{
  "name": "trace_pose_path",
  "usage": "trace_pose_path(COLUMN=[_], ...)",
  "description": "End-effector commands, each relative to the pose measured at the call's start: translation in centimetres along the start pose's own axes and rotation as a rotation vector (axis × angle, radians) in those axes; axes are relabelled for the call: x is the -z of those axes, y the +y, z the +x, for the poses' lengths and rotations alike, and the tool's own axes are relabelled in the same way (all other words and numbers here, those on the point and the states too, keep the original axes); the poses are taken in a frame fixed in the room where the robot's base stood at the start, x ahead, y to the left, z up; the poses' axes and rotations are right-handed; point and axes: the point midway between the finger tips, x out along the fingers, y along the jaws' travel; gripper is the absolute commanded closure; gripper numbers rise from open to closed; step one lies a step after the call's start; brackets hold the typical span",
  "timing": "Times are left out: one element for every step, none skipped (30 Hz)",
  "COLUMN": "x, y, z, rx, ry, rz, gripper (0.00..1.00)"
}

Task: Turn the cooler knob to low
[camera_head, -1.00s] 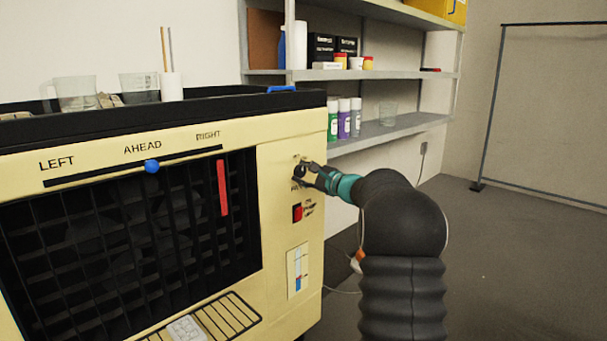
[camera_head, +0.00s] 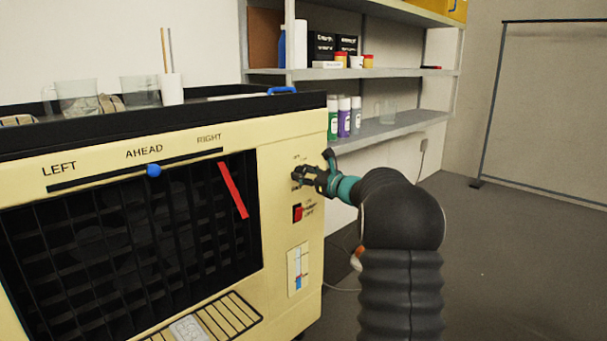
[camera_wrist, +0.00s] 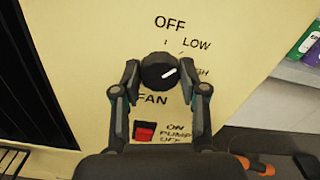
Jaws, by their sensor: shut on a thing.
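The cooler (camera_head: 120,143) is a cream box with a black grille on the left. Its round black fan knob (camera_wrist: 158,70) sits on the front panel in the wrist view. The knob's white mark points to the upper right, roughly toward the LOW label (camera_wrist: 197,44); the OFF label (camera_wrist: 170,22) is above and a label ending in "GH" is partly hidden at right. My gripper (camera_wrist: 162,72) is shut on the knob, one finger on each side. In the head view my gripper (camera_head: 302,176) is at the panel and hides most of the knob.
A red pump switch (camera_wrist: 145,132) sits just below the knob. A blue slider (camera_head: 153,170) and a red strip (camera_head: 234,190) are at the grille. Shelves (camera_head: 390,130) with bottles stand behind at right. Open floor (camera_head: 500,260) lies to the right.

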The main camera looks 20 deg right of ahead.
Motion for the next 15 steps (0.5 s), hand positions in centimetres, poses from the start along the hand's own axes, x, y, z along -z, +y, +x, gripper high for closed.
trace_pose_path(x=[-0.02, -0.02, -0.02, -0.01, -0.01, -0.01, 0.00, 0.00, 0.00, 0.00, 0.01, 0.01, 0.01, 0.01, 0.01], y=[0.09, 0.09, 0.09, 0.09, 0.09, 0.09, 0.09, 0.09, 0.09, 0.09, 0.09, 0.09, 0.09, 0.09, 0.09], z=[0.05, 0.05, 0.05, 0.05, 0.05, 0.05, 0.05, 0.05, 0.05, 0.05, 0.05, 0.05, 0.05, 0.05, 0.05], rx=[-0.002, -0.002, -0.002, -0.002, -0.002, -0.002, -0.002, -0.002, -0.002, -0.002, -0.002, -0.002, -0.002, -0.002, -0.002], ry=[0.000, 0.000, 0.000, 0.000, 0.000, 0.000, 0.000, 0.000, 0.000, 0.000, 0.000, 0.000, 0.000, 0.000, 0.000], rz=[0.014, 0.022, 0.031, 0.036, 0.041, 0.046, 0.049, 0.051, 0.053, 0.054, 0.054, 0.054, 0.054, 0.054, 0.054], gripper=[0.92, 0.92, 0.92, 0.92, 0.92, 0.92, 0.92, 0.92, 0.92, 0.92, 0.92, 0.92, 0.92, 0.92, 0.92])
